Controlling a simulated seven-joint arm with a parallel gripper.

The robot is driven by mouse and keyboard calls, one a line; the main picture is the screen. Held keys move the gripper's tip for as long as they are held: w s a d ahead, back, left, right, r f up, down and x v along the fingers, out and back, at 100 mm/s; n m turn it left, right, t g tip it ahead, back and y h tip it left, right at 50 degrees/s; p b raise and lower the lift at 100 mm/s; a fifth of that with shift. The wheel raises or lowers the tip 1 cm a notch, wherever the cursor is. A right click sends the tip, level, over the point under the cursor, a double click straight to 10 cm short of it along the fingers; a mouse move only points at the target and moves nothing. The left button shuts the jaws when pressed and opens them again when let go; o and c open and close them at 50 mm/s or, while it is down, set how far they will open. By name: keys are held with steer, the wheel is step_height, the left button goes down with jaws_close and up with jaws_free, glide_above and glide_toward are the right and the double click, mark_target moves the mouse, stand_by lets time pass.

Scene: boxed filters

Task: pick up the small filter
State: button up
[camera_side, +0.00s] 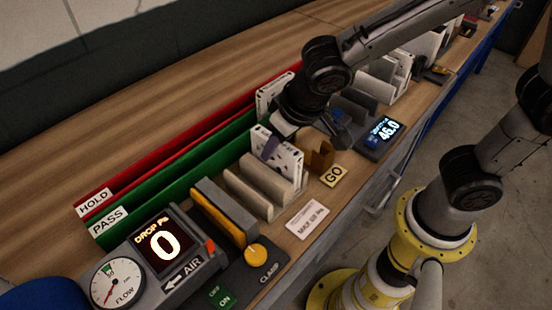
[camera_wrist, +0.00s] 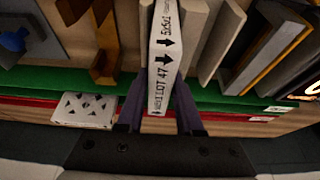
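A white filter (camera_side: 285,160) with dark dots on its face stands upright beside the beige dividers in the side view. In the wrist view the same filter (camera_wrist: 163,60) shows its edge, printed with arrows, "LOT 47" and "5x5x1". My gripper (camera_wrist: 161,78) has its two purple fingers on either side of this filter. The filter fills the gap between the fingertips in the picture, but I cannot tell whether both fingers touch it. In the side view one finger of my gripper (camera_side: 270,148) lies across the filter's upper part. The filter's lower part is hidden in the wrist view.
Another dotted white filter (camera_side: 272,93) stands by the red HOLD channel (camera_side: 150,160). The green PASS channel (camera_side: 165,180) runs in front of it. Beige dividers (camera_side: 248,192) stand left of the gripped-at filter, a brown holder (camera_side: 319,157) right. A scale display (camera_side: 382,132) reads 46.0.

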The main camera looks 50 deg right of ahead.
jaws_close()
stand_by(1.0)
